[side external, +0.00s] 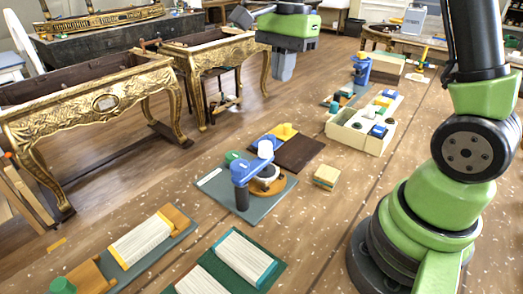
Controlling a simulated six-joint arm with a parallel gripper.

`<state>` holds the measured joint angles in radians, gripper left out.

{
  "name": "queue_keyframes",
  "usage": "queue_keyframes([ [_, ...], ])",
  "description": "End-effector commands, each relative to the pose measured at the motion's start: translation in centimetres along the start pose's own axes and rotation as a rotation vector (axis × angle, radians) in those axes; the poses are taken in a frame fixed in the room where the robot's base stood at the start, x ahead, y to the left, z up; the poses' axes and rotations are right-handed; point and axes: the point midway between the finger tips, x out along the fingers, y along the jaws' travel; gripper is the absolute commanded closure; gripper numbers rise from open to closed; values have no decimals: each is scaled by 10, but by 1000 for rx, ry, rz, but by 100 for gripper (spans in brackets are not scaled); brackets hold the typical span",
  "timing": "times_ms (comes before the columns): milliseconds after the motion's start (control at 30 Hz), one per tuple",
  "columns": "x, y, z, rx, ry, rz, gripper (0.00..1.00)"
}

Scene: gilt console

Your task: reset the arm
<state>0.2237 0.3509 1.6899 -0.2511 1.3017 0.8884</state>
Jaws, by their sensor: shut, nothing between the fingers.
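My gripper (283,78) hangs at the top middle of the side external view, below a green and dark wrist. Its grey fingers are together and point down, with nothing between them. It is in the air, apart from the things on the wooden surface. My green and black arm stands at the right.
A blue device with a round wooden plate (268,184) stands on a grey mat. A cream divided box (345,137) holds coloured blocks. A small stacked block (326,177) stands alone. Books between bookends (142,240) lie at front left. Gilt consoles (106,102) stand behind.

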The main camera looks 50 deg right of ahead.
Motion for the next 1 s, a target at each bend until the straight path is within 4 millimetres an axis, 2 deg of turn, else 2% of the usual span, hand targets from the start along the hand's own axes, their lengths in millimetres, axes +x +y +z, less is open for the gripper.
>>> queue_keyframes([
  [167,-34,28,28,-254,27,-132,100],
  [300,-56,64,54,-536,80,-268,100],
  [433,-64,99,72,-785,151,-389,100],
  [600,-63,134,86,-1029,245,-508,100],
  [767,-59,148,90,-1144,299,-561,100],
  [1000,-58,151,91,-1167,310,-570,100],
])
